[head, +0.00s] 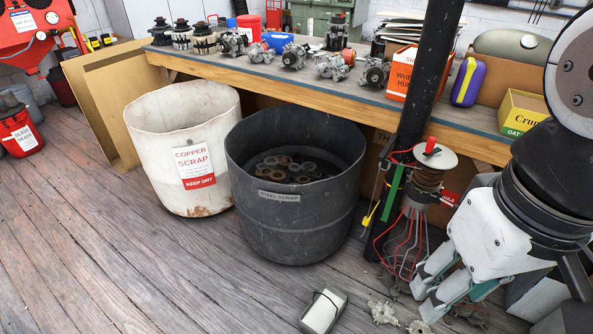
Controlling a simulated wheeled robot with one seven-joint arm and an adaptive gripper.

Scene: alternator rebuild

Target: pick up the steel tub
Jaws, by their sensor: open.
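The steel tub (290,215) is a dark grey round bin with a small "STEEL SCRAP" label, standing upright on the wooden floor in the middle of the head view. Several round metal pieces (285,168) lie inside it. My gripper (425,300) is at the lower right, pointing down and to the left. Its fingers are apart and empty. It is to the right of the tub and clear of it, with the black post between them.
A white "COPPER SCRAP" tub (160,125) stands close at the left of the steel tub. The workbench (430,118) runs behind. A black post (425,75) with wires stands at the right. A small pale box (323,311) lies on the floor.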

